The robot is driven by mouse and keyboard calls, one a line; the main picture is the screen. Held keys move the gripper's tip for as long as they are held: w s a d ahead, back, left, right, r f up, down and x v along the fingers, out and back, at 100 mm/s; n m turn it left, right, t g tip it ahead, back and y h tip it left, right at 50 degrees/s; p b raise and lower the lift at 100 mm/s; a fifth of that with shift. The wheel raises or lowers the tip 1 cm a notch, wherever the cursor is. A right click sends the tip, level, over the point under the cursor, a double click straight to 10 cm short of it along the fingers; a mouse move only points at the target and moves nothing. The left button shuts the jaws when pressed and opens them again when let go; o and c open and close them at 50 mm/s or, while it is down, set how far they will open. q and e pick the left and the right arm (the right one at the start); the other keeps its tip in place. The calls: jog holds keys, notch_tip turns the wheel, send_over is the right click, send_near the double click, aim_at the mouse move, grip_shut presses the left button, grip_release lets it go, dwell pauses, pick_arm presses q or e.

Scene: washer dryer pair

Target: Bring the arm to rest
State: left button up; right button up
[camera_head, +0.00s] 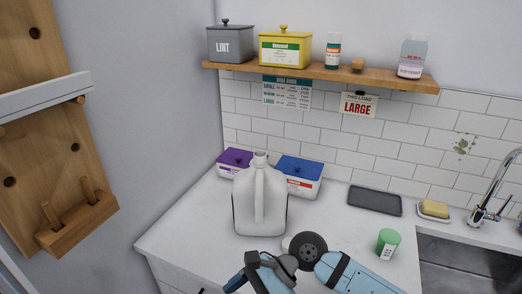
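Part of one of my arms shows at the bottom centre, as two blue links meeting at a round dark joint. It is bent over the front of the white counter (190,240). I cannot tell which arm it is. No gripper fingertips show, so what either gripper holds is hidden. A white jug (245,215) stands upright on the counter just behind the arm. A small green-and-white container (388,243) stands to the right of the arm, apart from it.
Purple-lidded (235,158) and blue-lidded (305,168) boxes stand behind the jug. A dark tray (374,200), a yellow sponge (434,208) and a sink with a faucet (489,200) are right. A wooden shelf (310,74) holds several containers. A wooden rack (40,150) hangs left.

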notch_tip(320, 180, up, 6)
jog(key=m+t+y+p, duration=0.1)
jog(key=m+t+y, duration=0.4)
jog(key=m+y, duration=0.7)
jog(key=w+d+f+m+t+h+p, duration=0.15)
jog(key=d+m+t+h, duration=0.25)
jog(key=m+t, duration=0.6)
jog(key=w+d+f+m+t+h, duration=0.1)
jog(key=d+f+m+t+h, duration=0.3)
jog(key=m, duration=1.1)
jog(key=s+d+f+m+g+h, duration=0.1)
jog(key=s+d+f+m+h, duration=0.4)
jog(key=f+m, duration=0.4)
jog(key=s+d+f+m+g+h+p, duration=0.1)
jog(key=s+d+f+m+g+h, duration=0.1)
jog(key=s+d+f+m+h, duration=0.4)
jog(key=s+d+f+m, duration=0.1)
jog(key=d+f+m, duration=0.3)
jog(key=m, duration=0.2)
jog(key=shift+s+h, duration=0.3)
